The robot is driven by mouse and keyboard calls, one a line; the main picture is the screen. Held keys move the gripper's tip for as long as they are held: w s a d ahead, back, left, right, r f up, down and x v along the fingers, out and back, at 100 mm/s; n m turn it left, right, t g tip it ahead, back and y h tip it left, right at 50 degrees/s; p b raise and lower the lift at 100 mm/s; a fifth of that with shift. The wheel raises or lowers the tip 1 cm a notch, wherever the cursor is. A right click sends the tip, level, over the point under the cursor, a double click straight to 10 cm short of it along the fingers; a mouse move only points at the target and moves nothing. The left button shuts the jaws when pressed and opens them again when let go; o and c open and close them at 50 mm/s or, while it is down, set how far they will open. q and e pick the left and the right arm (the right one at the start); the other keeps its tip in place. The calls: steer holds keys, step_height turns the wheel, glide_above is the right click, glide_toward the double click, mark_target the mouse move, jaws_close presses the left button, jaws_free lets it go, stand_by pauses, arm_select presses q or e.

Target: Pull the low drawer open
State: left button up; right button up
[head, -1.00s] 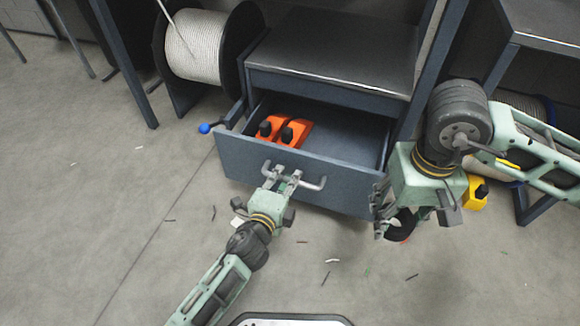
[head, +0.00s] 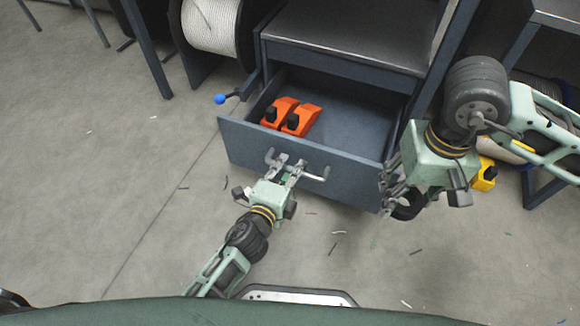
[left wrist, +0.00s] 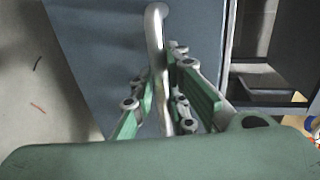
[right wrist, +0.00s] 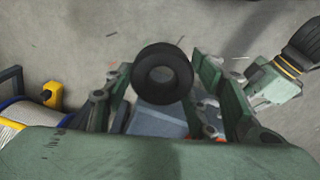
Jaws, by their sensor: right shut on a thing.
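The low drawer (head: 345,178) is a blue-grey box pulled partly out of its cabinet. Its bar handle (head: 315,175) is on the front and also shows in the left wrist view (left wrist: 155,30). My left gripper (head: 286,163) is at the handle. In the left wrist view its fingers stand apart on either side of the bar, with a gap on the left. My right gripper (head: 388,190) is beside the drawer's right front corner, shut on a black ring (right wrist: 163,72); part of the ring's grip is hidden.
Two orange things with black knobs (head: 290,115) lie in the drawer. A blue-knobbed lever (head: 220,98) sticks out left of it. A cable spool (head: 212,25) stands at the left and a yellow thing (head: 484,175) at the right. Bare floor with small scraps lies in front.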

arm_select(q)
steer(key=o, duration=0.3)
steer(key=shift+o, duration=0.2)
steer(key=v, duration=1.2)
